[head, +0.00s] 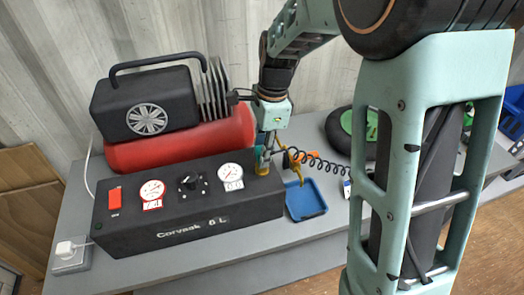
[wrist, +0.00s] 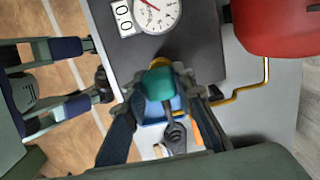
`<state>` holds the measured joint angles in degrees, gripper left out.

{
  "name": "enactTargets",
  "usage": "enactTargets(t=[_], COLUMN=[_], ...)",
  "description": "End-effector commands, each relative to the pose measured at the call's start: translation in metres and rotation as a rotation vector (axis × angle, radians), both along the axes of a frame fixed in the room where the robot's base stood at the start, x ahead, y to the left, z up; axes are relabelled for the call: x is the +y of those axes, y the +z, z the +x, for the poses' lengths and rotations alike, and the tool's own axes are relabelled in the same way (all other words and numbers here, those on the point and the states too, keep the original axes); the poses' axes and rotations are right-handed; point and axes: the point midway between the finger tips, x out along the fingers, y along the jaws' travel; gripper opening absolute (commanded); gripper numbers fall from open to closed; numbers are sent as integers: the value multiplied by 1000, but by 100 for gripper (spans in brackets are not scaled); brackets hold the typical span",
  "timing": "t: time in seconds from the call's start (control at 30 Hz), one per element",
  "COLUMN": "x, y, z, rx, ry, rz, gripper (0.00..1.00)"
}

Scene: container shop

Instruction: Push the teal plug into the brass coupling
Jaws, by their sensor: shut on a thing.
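My gripper (wrist: 165,95) is shut on the teal plug (wrist: 158,84), with one finger on each side of it. A black hose runs back from the plug toward the wrist. The brass coupling (wrist: 159,63) shows just beyond the plug, at the edge of the black panel box, mostly hidden by the plug. The plug is lined up close to it; I cannot tell whether they touch. In the head view, my gripper (head: 265,150) is over the right end of the box, above the brass coupling (head: 263,169). The plug is hard to make out there.
The black box (head: 190,205) carries gauges and a knob. A compressor with a red tank (head: 190,138) stands behind it. A blue tray (head: 306,200) lies right of the box, near a coiled black hose (head: 320,162) and a yellow pipe (wrist: 252,88). The front strip of bench is clear.

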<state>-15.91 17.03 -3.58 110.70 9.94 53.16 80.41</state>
Motion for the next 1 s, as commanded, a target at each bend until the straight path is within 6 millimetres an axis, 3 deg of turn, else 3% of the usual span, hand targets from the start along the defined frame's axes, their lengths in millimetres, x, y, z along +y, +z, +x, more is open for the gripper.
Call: enactTargets(t=[0.83, 0.87, 1.0], x=[0, 0, 0], y=[-13, -12, -12], z=[0, 0, 0], rx=[0, -1, 0], ry=[0, 0, 0], rz=[0, 0, 0], gripper=[3, 26, 42])
